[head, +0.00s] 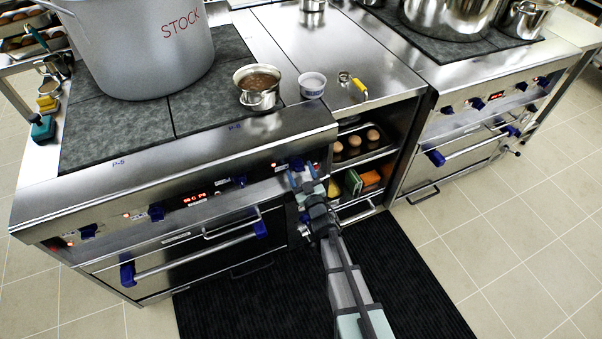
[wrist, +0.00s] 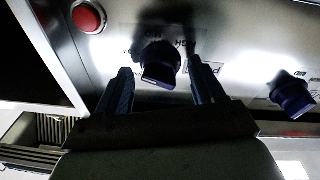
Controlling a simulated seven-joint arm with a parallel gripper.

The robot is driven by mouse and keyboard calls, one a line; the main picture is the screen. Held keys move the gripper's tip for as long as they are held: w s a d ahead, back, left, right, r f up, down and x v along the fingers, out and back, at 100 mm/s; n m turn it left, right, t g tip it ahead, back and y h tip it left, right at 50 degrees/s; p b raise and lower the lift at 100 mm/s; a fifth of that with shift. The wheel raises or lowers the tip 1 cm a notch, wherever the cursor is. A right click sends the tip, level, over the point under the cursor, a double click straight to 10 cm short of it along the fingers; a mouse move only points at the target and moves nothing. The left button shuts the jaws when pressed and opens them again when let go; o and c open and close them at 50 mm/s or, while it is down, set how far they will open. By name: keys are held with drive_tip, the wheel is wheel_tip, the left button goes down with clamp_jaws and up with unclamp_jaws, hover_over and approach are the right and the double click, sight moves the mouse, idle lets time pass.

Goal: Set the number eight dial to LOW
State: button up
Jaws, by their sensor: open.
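A dark blue dial (wrist: 160,62) on the steel panel sits between the fingertips of my gripper (wrist: 158,72) in the wrist view. The fingers are apart, one on either side of it, and I cannot tell whether either touches it. Printed marks around this dial are shadowed and partly hidden, so its number and setting are not readable. In the head view my gripper (head: 305,180) is at the right end of the left stove's front panel and hides much of that spot.
A second blue dial (wrist: 292,95) is at the right in the wrist view, and a red round button (wrist: 89,17) is at upper left. The oven handle (head: 195,255) projects below the panel. A small pot (head: 258,88) and a large stockpot (head: 140,45) stand above.

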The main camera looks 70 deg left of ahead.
drive_tip(key=d+f, duration=0.1)
drive_tip(key=d, duration=1.2)
drive_tip(key=shift+s+d+f, duration=0.3)
drive_tip(key=shift+d, duration=0.05)
drive_tip(key=shift+f, duration=0.1)
